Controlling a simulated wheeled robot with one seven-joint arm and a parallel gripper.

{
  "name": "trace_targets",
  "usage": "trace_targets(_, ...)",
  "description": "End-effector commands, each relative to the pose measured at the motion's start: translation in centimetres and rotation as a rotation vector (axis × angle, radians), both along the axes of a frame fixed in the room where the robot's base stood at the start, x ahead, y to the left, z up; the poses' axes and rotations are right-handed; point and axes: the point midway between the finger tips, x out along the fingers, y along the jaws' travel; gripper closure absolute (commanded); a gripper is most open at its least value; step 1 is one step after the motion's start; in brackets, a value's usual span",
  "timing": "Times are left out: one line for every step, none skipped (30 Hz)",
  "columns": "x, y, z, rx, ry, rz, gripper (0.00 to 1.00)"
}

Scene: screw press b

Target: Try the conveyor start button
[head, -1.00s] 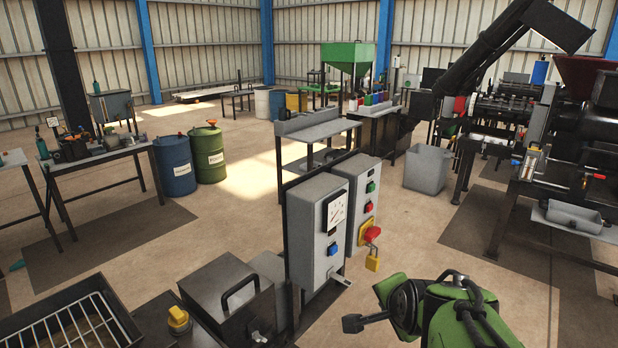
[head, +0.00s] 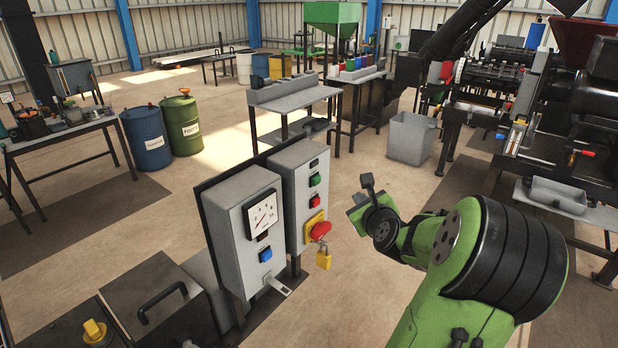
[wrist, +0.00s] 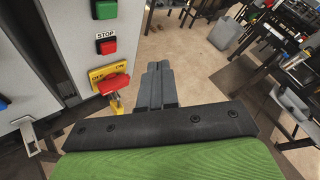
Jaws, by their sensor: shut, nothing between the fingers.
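A grey control box (head: 293,228) carries a green button (head: 315,180) above a red button (head: 314,201). The wrist view shows the green button (wrist: 105,9) at the top edge and the red button (wrist: 106,46) under a STOP label. No conveyor label is readable. Below is a red switch handle (head: 320,231) on a yellow OFF/ON plate, with a yellow padlock (head: 324,259) hanging from it. My gripper (head: 367,180) is shut and empty, right of the box and apart from the buttons. Its fingers (wrist: 159,68) show together in the wrist view.
A second grey box (head: 250,232) with a dial gauge (head: 262,215) and blue button (head: 265,254) stands left of the control box. A lidded dark bin (head: 150,300) is at front left. Open floor lies behind the boxes; machinery (head: 560,110) stands at right.

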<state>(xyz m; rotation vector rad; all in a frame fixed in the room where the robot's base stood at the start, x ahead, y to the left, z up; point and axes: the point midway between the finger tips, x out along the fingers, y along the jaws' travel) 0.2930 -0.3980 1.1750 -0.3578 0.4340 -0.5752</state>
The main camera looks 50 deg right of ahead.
Motion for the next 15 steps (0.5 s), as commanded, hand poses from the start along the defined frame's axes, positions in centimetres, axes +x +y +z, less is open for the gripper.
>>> trace_targets(0.0,0.0,0.0,0.0,0.002,0.001,1.0)
trace_targets(0.0,0.0,0.0,-0.001,0.002,0.001,1.0)
trace_targets(0.0,0.0,0.0,-0.001,0.002,0.001,1.0)
trace_targets(0.1,0.0,-0.1,-0.001,0.003,0.002,1.0)
trace_targets(0.2,0.1,-0.1,-0.001,0.003,0.002,1.0)
trace_targets(0.4,0.1,-0.1,-0.001,0.004,0.003,1.0)
trace_targets(0.7,0.1,-0.1,-0.001,0.003,0.005,1.0)
trace_targets(1.0,0.2,-0.1,0.0,0.004,0.006,1.0)
trace_targets(1.5,0.3,-0.1,-0.001,0.005,0.008,1.0)
trace_targets(1.9,0.3,-0.1,-0.001,0.005,0.009,1.0)
trace_targets(2.4,0.4,-0.1,-0.001,0.004,0.009,1.0)
trace_targets(3.0,0.5,-0.1,-0.002,0.003,0.009,1.0)
trace_targets(3.4,0.5,-0.1,-0.003,0.004,0.009,1.0)
trace_targets(3.9,0.5,-0.1,-0.002,0.005,0.009,1.0)
trace_targets(4.5,0.6,-0.1,-0.002,0.005,0.008,1.0)
